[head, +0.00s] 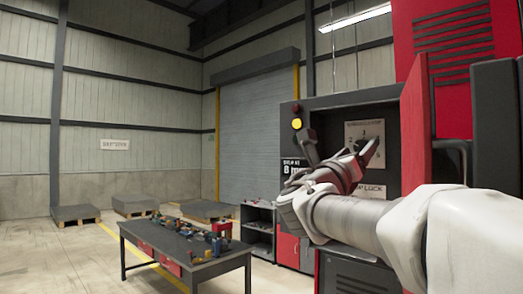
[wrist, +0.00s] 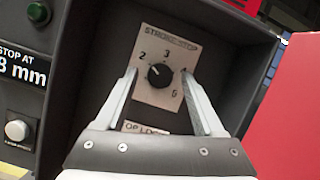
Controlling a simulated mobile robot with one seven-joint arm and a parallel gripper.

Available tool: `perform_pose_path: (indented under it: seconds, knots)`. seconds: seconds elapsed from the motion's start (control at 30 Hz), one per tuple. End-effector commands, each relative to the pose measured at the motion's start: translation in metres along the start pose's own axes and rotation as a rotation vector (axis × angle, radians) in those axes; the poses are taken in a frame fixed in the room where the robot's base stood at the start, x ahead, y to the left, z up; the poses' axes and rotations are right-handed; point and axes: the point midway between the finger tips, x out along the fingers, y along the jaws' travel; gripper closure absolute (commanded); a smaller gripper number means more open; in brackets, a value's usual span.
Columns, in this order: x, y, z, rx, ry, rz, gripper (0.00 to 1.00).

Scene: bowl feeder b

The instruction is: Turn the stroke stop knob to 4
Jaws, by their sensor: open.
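The stroke stop knob (wrist: 160,75) is a small black round knob on a pale dial plate (wrist: 152,103) inside a dark recessed box. A small light mark on the knob seems to point up and left, toward the 2 side. My gripper (wrist: 159,72) is open, its fingers either side of the knob with gaps, not visibly touching it. In the head view my gripper (head: 343,150) is in front of the plate (head: 357,130).
A red door (head: 414,125) stands open right of the box. A "STOP AT 8 mm" label (wrist: 20,68), a green button (wrist: 38,13) and a pale button (wrist: 17,130) are at the left. A workbench (head: 190,262) with small items stands lower left.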

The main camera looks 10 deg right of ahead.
Motion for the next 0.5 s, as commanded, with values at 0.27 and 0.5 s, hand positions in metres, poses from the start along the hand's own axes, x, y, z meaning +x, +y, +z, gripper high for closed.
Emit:
perform_pose_path:
  seconds: [0.27, 0.5]
  knots:
    - [-0.0003, -0.0001, 0.0001, 0.000, 0.000, 0.000, 0.70]
    - [-0.0004, -0.0001, 0.0002, 0.000, 0.000, 0.000, 1.00]
